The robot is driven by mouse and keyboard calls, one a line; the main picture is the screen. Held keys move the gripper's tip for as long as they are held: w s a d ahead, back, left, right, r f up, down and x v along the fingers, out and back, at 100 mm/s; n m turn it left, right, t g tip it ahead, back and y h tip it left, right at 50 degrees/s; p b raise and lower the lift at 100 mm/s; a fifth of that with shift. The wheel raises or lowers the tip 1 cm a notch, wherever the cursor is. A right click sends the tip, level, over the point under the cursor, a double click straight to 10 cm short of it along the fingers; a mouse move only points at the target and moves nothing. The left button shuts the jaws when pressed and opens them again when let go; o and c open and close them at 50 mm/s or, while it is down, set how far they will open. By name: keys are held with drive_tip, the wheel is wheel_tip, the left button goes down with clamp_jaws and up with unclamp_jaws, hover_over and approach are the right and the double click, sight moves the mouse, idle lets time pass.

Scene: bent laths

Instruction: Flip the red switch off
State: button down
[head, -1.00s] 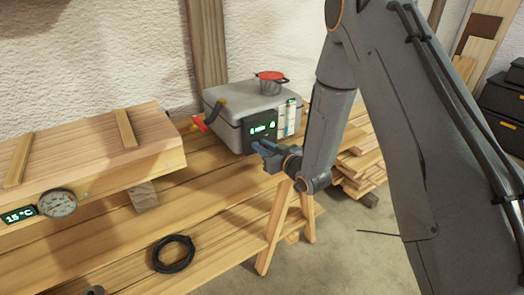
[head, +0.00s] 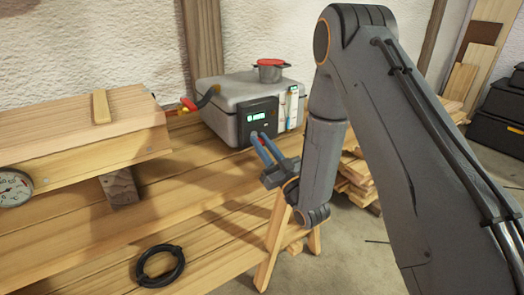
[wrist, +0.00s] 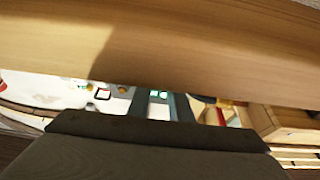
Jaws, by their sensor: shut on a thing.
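A grey case (head: 226,92) stands on the wooden bench, with a dark control panel (head: 246,131) and a small lit display on its front. The fingers (wrist: 162,107) also show in the wrist view, close together. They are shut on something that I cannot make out. I cannot tell whether they touch the panel.
A red-lidded pot (head: 270,70) stands on the case. A red-ended part (head: 188,104) sits at its left. A wooden box (head: 80,140) with a gauge (head: 13,187) is at left. A black cable coil (head: 160,266) lies in front. Wood fills the upper wrist view.

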drive_tip(key=shift+f+t+y+b, duration=0.25)
drive_tip(key=shift+t+y+b, duration=0.25)
drive_tip(key=shift+b, duration=1.5)
drive_tip(key=c, duration=1.6)
unclamp_jaws()
drive_tip(key=shift+f+b, duration=0.2)
drive_tip(key=shift+b, duration=0.45)
drive_tip(key=shift+s+d+f+b, duration=0.2)
drive_tip(key=shift+b, duration=0.75)
drive_tip(key=b+v, duration=0.2)
drive_tip(key=b, duration=0.2)
drive_tip(key=shift+b, duration=0.35)
drive_tip(key=b+v, duration=0.4)
drive_tip(key=b, duration=0.3)
drive_tip(key=shift+s+d, duration=0.2)
drive_tip(key=shift+s, duration=0.2)
drive_tip(key=shift+s, duration=0.1)
